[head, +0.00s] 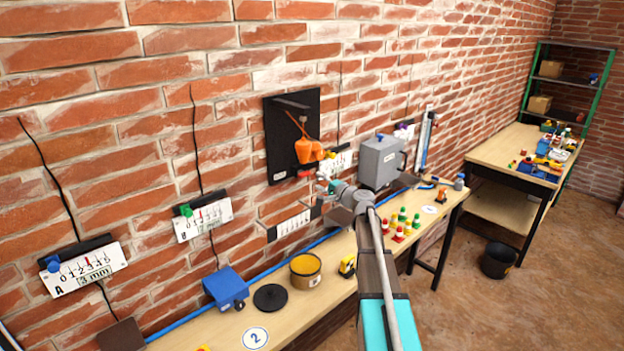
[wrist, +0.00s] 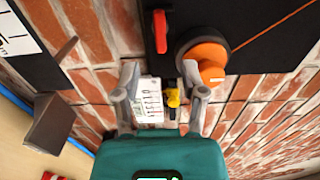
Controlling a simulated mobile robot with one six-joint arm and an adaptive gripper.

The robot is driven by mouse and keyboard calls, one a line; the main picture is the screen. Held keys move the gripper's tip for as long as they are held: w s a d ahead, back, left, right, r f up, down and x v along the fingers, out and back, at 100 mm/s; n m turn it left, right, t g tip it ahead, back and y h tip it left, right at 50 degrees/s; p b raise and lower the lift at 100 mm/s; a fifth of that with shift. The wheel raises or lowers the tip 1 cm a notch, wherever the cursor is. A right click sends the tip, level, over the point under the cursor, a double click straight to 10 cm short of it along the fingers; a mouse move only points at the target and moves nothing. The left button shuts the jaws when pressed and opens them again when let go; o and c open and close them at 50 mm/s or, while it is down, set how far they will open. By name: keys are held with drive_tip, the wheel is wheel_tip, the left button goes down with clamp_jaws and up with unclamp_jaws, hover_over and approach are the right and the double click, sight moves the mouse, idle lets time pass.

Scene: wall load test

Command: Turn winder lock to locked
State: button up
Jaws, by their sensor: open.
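A black wall panel (head: 279,153) carries an orange winder; in the wrist view its orange knob (wrist: 208,62) sits on a dark round drum. A small red lever (wrist: 160,31) stands left of the knob on the same panel and looks like the winder lock. A small red part (head: 306,173) shows low on the panel in the head view. My gripper (wrist: 160,75) is open and empty, its two grey fingers apart, just below the lever in the wrist picture. In the head view my gripper (head: 330,182) is beside the panel's lower right.
Behind the fingers are a white scale card (wrist: 148,102) and a yellow part (wrist: 173,97). A grey box (head: 380,160) is on the wall to the right. Below, the bench (head: 215,325) holds a yellow tub (head: 306,271), a black disc (head: 270,297) and several small cones.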

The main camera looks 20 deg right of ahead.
drive_tip(key=shift+v, duration=2.2)
drive_tip(key=s+a+f+n+g+b, duration=0.1)
drive_tip(key=s+a+f+n+g, duration=0.3)
drive_tip(key=a, duration=0.3)
drive_tip(key=s+a+f+n+g+y+b, duration=0.1)
drive_tip(key=s+a+f+n+g, duration=0.2)
drive_tip(key=a+f, duration=0.4)
drive_tip(key=s+a+f+n+g, duration=0.25)
drive_tip(key=s+a, duration=0.25)
drive_tip(key=a, duration=0.3)
drive_tip(key=s+a+f+n+g+h+b, duration=0.1)
drive_tip(key=s+a+f+n+g+h, duration=0.1)
drive_tip(key=s, duration=0.7)
drive_tip(key=s+a+f+n+g+h+b, duration=0.1)
drive_tip(key=s+f+n+g+h, duration=0.1)
drive_tip(key=s+f+g+h, duration=0.3)
drive_tip(key=s+f, duration=0.2)
drive_tip(key=s, duration=0.2)
drive_tip(key=shift+a+f+n, duration=0.3)
drive_tip(key=shift+a+n, duration=0.05)
